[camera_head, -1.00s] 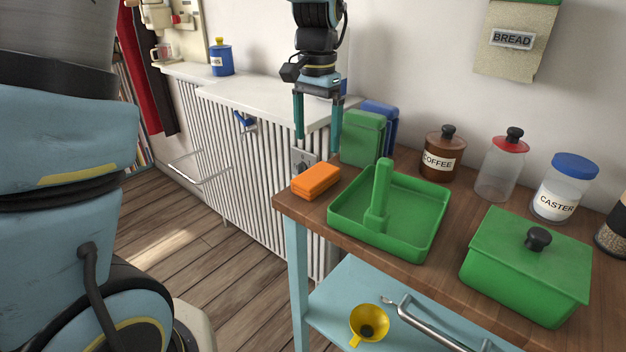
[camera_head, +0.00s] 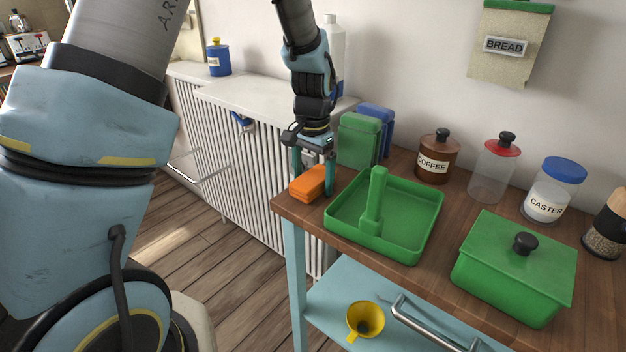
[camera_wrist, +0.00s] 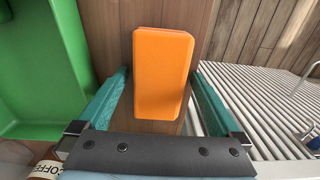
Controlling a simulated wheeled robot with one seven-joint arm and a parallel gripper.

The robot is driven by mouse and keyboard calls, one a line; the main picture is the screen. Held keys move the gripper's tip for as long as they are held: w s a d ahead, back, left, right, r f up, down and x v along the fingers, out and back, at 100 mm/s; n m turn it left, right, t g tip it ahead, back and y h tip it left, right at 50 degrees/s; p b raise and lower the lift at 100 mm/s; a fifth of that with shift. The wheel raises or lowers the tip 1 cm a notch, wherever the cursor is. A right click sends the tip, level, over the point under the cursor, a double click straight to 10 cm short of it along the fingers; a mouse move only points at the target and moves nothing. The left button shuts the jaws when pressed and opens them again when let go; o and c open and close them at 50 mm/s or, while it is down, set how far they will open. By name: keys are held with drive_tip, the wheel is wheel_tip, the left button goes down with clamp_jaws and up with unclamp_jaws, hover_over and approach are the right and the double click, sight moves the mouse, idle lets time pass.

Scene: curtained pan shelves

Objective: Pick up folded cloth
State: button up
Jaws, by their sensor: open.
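An orange block-shaped item (camera_head: 309,184), which looks like the folded cloth, lies on the left end of the wooden tabletop. It also shows in the wrist view (camera_wrist: 160,72), between and ahead of my fingers. My gripper (camera_head: 314,188) is open, pointing down, with its teal fingers on either side of the orange item. In the wrist view my gripper (camera_wrist: 160,92) has a gap between each finger and the orange item. Whether the fingertips touch the tabletop cannot be told.
A green tray (camera_head: 340,226) with an upright green handle stands close right of the orange item. Green (camera_head: 357,142) and blue (camera_head: 378,122) containers stand behind it. A green lidded box (camera_head: 515,265) and several jars are further right.

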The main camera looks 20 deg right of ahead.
sight(313, 177)
drive_tip(key=shift+c, duration=0.2)
drive_tip(key=c, duration=1.4)
wheel_tip(313, 177, up, 10)
drive_tip(key=shift+b, duration=1.15)
